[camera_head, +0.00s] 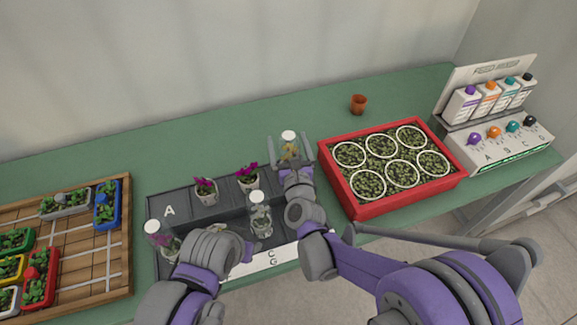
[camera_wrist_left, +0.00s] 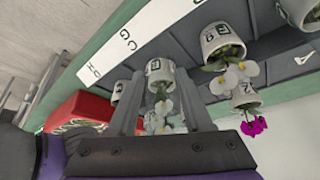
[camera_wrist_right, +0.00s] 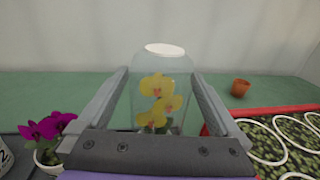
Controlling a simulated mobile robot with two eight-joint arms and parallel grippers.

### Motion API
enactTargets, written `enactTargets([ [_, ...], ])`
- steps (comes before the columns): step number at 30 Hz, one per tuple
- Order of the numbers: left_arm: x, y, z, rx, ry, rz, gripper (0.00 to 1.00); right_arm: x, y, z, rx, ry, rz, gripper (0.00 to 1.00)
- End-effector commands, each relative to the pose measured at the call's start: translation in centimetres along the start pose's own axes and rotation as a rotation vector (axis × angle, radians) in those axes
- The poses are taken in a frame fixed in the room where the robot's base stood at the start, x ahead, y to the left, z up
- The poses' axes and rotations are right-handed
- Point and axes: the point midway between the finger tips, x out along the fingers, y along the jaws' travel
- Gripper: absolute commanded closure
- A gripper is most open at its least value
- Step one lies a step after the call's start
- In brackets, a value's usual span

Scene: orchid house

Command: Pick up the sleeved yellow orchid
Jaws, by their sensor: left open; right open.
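The sleeved yellow orchid (camera_wrist_right: 158,98) stands upright in a clear sleeve with a white top. In the right wrist view it shows between the spread fingers of my right gripper (camera_wrist_right: 163,100), and I see no clear contact. In the head view the sleeved orchid (camera_head: 289,138) is at the back right of the dark tray (camera_head: 180,207), with my right gripper (camera_head: 290,158) at it; its pot is hidden. My left gripper (camera_wrist_left: 160,112) is open over the tray's front, with a white-flowered pot (camera_wrist_left: 158,72) showing between or beyond its fingers.
Two magenta orchids (camera_head: 205,190) (camera_head: 248,178) stand left of my right gripper. Other sleeved plants (camera_head: 260,215) (camera_head: 160,238) are in the tray. A red seedling crate (camera_head: 390,205) is close on the right. A small terracotta pot (camera_head: 358,104) stands behind, with clear green bench around it.

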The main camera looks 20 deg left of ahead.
Motion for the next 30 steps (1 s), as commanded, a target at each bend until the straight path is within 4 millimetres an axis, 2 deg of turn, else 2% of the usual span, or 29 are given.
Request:
enactTargets([
  [4, -0.27, 0.0, -0.27, 0.0, 0.002, 0.0, 0.5, 1.55, 0.0, 0.07, -0.002, 0.0, 0.0, 0.0],
  [11, -0.24, 0.0, -0.23, 0.0, 0.002, 0.0, 0.5, 1.72, 0.02, -0.01, -0.001, 0.0, 0.001, 0.0],
  [14, -0.24, 0.0, -0.23, 0.0, 0.002, 0.0, 0.5, 1.7, 0.03, -0.01, -0.001, 0.0, 0.001, 0.14],
  [28, -0.24, 0.0, -0.24, 0.0, 0.002, 0.0, 0.5, 1.69, 0.03, 0.01, -0.001, 0.0, 0.001, 0.99],
  [30, -0.24, 0.0, -0.24, 0.0, 0.002, 0.0, 0.5, 1.69, 0.03, 0.01, -0.001, 0.0, 0.001, 1.0],
])
